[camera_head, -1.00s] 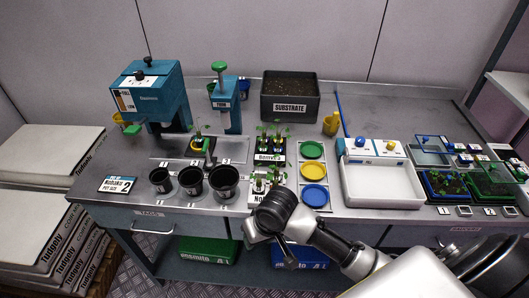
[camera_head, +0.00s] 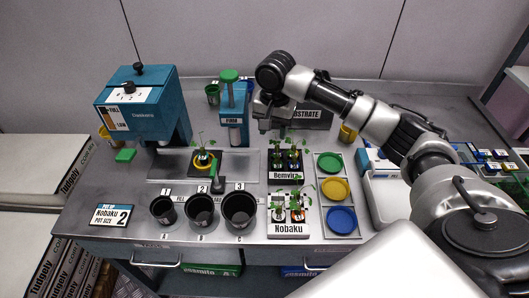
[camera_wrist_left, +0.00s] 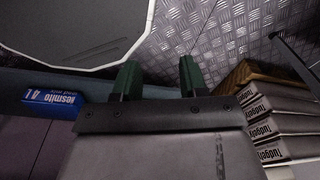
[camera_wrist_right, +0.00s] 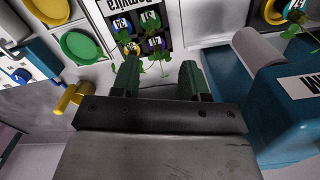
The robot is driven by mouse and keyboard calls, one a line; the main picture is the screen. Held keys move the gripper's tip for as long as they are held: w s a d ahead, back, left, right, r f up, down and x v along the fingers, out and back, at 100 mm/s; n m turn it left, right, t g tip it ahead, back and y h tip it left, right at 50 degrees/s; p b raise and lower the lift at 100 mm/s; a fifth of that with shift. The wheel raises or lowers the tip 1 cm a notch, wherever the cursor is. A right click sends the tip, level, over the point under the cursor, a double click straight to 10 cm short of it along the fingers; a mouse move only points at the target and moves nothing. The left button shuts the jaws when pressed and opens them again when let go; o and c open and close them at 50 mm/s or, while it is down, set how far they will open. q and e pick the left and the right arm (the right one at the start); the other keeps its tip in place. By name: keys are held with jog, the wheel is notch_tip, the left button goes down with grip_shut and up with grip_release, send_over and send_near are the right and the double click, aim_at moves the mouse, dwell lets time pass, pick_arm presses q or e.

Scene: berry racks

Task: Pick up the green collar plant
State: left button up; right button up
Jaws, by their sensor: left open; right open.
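Several small potted plants stand in the Bemvira rack (camera_head: 286,175) in the head view. The same rack shows ahead of my right gripper in the right wrist view, where its plants (camera_wrist_right: 154,44) have numbered tags and coloured collars, one yellow and one purple-blue. The Nobaku rack (camera_head: 289,229) in front also holds plants. My right gripper (camera_wrist_right: 160,80) is open and empty, above and just behind the Bemvira rack, with its fingers toward the plants. My left gripper (camera_wrist_left: 155,80) is open and empty, low, with floor beyond it.
Three black pots (camera_head: 201,210) stand left of the racks. Green, yellow and blue discs (camera_head: 335,189) lie to the right. A plant with a yellow collar (camera_head: 203,160) sits by the teal press (camera_head: 233,112). The substrate box (camera_head: 315,118) is partly hidden behind my right arm.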

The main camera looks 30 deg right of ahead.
aim_at(278, 156)
jog(key=f, duration=0.2)
jog(key=s+f, duration=0.1)
jog(key=f, duration=0.1)
jog(key=shift+s+d+p, duration=0.1)
jog(key=shift+d+p, duration=0.15)
jog(key=shift+p, duration=0.1)
jog(key=shift+f, duration=0.3)
jog(key=f, duration=0.1)
jog(key=f+p, duration=0.1)
jog(key=f, duration=0.2)
jog(key=shift+d+f, duration=0.25)
jog(key=shift+d, duration=0.05)
jog(key=shift+f, duration=0.35)
jog(key=shift+c, duration=0.2)
jog(key=c, duration=0.5)
pick_arm(q)
jog(key=shift+s+a+r, duration=0.1)
jog(key=shift+s+r, duration=0.8)
jog(key=shift+r, duration=0.1)
pick_arm(e)
grip_shut()
